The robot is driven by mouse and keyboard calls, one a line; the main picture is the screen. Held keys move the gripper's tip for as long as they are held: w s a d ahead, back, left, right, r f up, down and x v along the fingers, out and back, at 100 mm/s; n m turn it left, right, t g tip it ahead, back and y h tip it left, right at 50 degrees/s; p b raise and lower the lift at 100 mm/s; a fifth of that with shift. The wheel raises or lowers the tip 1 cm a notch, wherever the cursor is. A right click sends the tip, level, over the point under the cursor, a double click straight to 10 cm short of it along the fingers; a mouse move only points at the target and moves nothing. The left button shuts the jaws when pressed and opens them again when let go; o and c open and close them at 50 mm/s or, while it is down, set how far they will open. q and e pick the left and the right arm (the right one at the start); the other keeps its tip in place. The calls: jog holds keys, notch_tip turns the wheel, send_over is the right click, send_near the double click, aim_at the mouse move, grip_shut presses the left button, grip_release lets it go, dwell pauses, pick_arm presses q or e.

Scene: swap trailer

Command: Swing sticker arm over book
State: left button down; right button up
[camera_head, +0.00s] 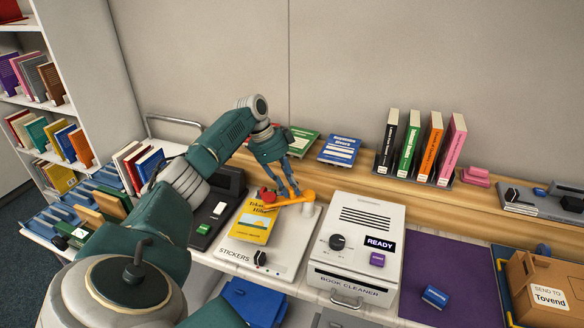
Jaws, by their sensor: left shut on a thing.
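The orange sticker arm (292,200) is mounted on a pale post at the right of the white sticker machine (285,255), which is labelled STICKERS. It reaches left over the top end of the yellow book (254,224). A red piece (268,195) shows at the arm's left end. The yellow book lies flat on the machine. My left gripper (290,190) comes down from above and is shut on the orange sticker arm near its middle. The exact contact of the fingertips is small in the picture. My right gripper is not in view.
The white book cleaner (357,245) showing READY stands just right. A purple mat (453,275) and a cardboard box (548,285) are further right. Upright books (432,147) and flat books (339,149) stand on the ledge behind. A black device (216,207) is left of the sticker machine.

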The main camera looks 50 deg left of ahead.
pick_arm(q)
jog(key=c, duration=1.6)
grip_release()
jog(key=shift+r, duration=0.1)
jog(key=shift+o, duration=0.2)
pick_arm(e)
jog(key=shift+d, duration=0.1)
pick_arm(q)
jog(key=shift+a, duration=0.1)
jog(key=v, duration=1.2)
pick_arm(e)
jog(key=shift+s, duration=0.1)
